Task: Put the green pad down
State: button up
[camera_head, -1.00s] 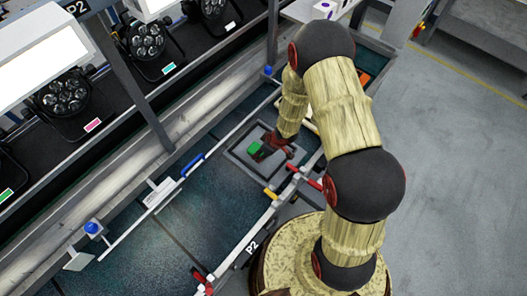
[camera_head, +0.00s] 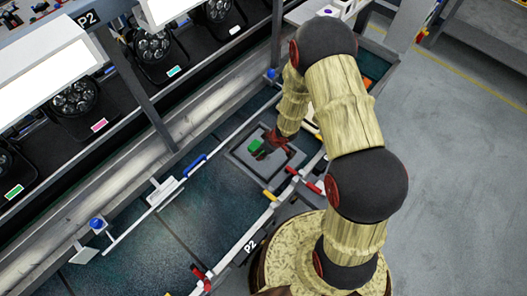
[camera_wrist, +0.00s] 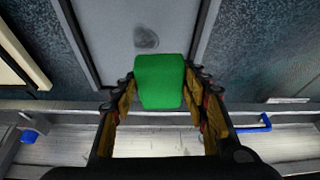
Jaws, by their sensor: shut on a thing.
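The green pad (camera_head: 256,145) is a small, bright green block. It is held between the fingertips of my gripper (camera_head: 267,149), over the grey tray (camera_head: 238,155). In the wrist view the pad (camera_wrist: 159,80) fills the space between the two fingers of my gripper (camera_wrist: 160,90), which press on its left and right sides. The flat grey tray floor (camera_wrist: 120,40) shows beyond the pad, with a dark round smudge on it. I cannot tell whether the pad touches the tray floor. My arm and gripper hide part of the tray.
Stage lamps (camera_head: 152,46) stand in a row at the upper left, with coloured labels below them. A pale rail with a blue handle (camera_head: 193,166) runs left of the tray. Red and yellow clips sit on the near rail marked P2 (camera_head: 252,243). Grey floor (camera_head: 450,180) is clear at the right.

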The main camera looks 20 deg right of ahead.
jog(key=d+m+h+b, duration=0.1)
jog(key=m+b, duration=0.1)
jog(key=b, duration=0.3)
jog(key=w+d+m+h+b, duration=0.1)
jog(key=m+b, duration=0.2)
jog(key=b, duration=0.2)
jog(key=w+d+m+t+b, duration=0.1)
jog(key=d+m+b, duration=0.1)
jog(key=b, duration=0.2)
jog(key=shift+w+r+h+b, duration=0.1)
jog(key=shift+r+h+b, duration=0.25)
jog(key=shift+h+b, duration=0.05)
jog(key=shift+m, duration=0.3)
